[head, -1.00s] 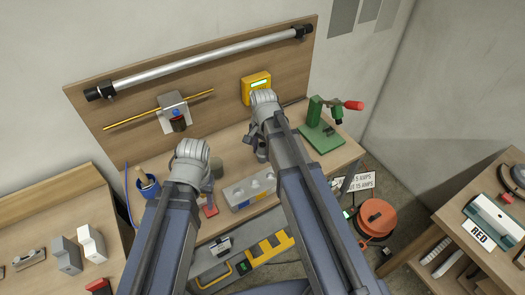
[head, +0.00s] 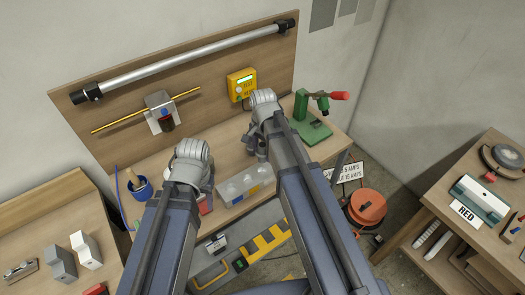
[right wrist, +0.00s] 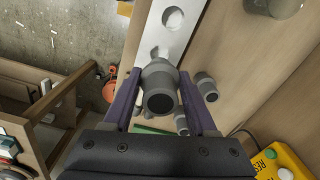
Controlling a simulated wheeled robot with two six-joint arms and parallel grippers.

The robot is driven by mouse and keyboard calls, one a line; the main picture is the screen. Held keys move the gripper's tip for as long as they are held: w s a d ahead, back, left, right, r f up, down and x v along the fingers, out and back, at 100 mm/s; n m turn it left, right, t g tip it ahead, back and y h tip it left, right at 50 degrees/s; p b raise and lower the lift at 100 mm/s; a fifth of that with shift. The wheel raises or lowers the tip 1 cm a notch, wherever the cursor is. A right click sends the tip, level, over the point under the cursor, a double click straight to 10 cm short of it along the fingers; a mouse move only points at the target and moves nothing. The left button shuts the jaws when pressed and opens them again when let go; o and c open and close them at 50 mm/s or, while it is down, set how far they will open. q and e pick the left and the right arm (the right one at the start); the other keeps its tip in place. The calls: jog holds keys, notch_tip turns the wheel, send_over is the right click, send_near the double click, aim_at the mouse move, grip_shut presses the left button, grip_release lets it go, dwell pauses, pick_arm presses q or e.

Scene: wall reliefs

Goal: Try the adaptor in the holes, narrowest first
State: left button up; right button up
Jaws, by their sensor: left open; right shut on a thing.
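The adaptor (right wrist: 160,92) is a grey stepped cylinder in the right wrist view. My right gripper (right wrist: 158,100) is shut on it, one finger on each side. The pale block with round holes (right wrist: 181,22) lies beyond the adaptor, which appears apart from it; the gap is hard to judge.
Loose grey cylinders (right wrist: 206,86) stand near the adaptor. A yellow box (head: 241,84) is on the back panel, a green press (head: 311,128) at the bench's right. A blue cup (head: 142,190) stands at the left. A narrow strip of bench is free behind the block.

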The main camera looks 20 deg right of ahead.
aim_at(262, 160)
pick_arm(q)
jog(key=shift+f+b, duration=2.2)
jog(key=shift+f, duration=0.25)
pick_arm(e)
jog(key=shift+f, duration=2.45)
pick_arm(q)
jog(key=shift+f+b, duration=1.7)
pick_arm(e)
jog(key=shift+f, duration=1.7)
jog(key=o, duration=1.4)
jog(key=shift+o, duration=0.2)
pick_arm(q)
jog(key=shift+r, duration=0.15)
pick_arm(e)
jog(key=shift+r, duration=0.1)
notch_tip(262, 160, up, 8)
jog(key=p, duration=0.8)
pick_arm(q)
notch_tip(262, 160, up, 8)
jog(key=shift+f, duration=0.2)
pick_arm(e)
jog(key=shift+f, duration=0.2)
